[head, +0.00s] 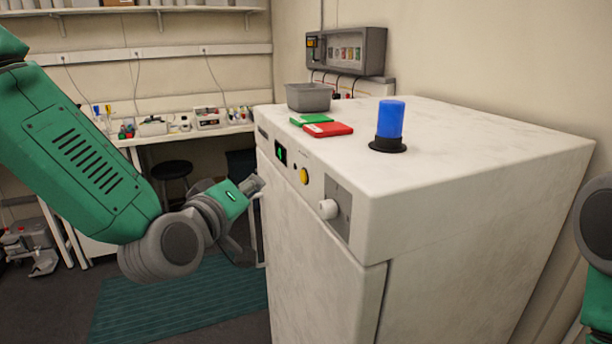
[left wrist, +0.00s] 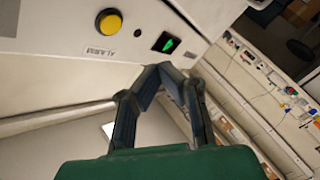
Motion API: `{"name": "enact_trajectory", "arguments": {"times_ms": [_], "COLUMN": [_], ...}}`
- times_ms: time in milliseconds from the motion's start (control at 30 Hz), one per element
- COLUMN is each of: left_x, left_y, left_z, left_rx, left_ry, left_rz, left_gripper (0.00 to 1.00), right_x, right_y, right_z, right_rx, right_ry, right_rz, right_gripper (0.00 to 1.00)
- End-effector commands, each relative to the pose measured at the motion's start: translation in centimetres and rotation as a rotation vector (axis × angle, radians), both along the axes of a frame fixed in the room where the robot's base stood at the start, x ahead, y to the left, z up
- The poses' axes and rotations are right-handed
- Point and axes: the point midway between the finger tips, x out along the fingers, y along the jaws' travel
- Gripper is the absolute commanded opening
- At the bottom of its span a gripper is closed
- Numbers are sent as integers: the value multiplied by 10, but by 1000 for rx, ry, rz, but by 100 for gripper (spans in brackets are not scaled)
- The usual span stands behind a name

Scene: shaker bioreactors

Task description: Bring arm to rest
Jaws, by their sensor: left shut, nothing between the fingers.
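My left arm (head: 90,160) comes in from the left of the head view, bent at a grey joint. My left gripper (head: 257,187) is at the front of the white cabinet (head: 320,250), just left of its control panel. In the left wrist view the two dark fingers (left wrist: 160,72) come together at their tips, shut and empty, below the yellow alarm button (left wrist: 109,21) and the small green display (left wrist: 167,43). Whether the fingers touch the cabinet I cannot tell. Part of my right arm (head: 598,225) shows at the right edge; its gripper is out of view.
On the cabinet top stand a blue beacon (head: 390,120), a red case (head: 328,129), a green case (head: 311,119) and a grey bin (head: 309,97). A white knob (head: 328,209) sticks out of the front. A lab bench (head: 180,134) and a stool (head: 172,169) are behind.

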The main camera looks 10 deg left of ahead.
Motion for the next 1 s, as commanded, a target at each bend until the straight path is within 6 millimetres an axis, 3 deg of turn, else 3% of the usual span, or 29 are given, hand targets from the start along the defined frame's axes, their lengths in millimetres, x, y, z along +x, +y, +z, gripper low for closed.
{"name": "enact_trajectory", "arguments": {"times_ms": [67, 167, 367, 500, 700, 833, 1000], "left_x": [-2, -10, -56, -111, -213, -278, -333], "left_y": [0, -1, 7, 19, 46, 66, 84], "left_z": [-15, -58, -199, -292, -402, -448, -475], "left_rx": [18, 75, 269, 411, 604, 706, 782], "left_ry": [27, 108, 388, 600, 910, 1084, 1224], "left_rz": [-5, -24, -106, -188, -339, -440, -532], "left_gripper": [0, 0, 0, 0, 0, 0, 0], "right_x": [0, 0, 0, 0, 0, 0, 0], "right_y": [0, 0, 0, 0, 0, 0, 0], "right_z": [-2, -8, -25, -37, -55, -64, -71], "right_rx": [0, 0, 0, 0, 0, 0, 0], "right_ry": [0, 0, 0, 0, 0, 0, 0], "right_rz": [0, 0, 0, 0, 0, 0, 0], "right_gripper": [0, 0, 0, 0, 0, 0, 0]}}
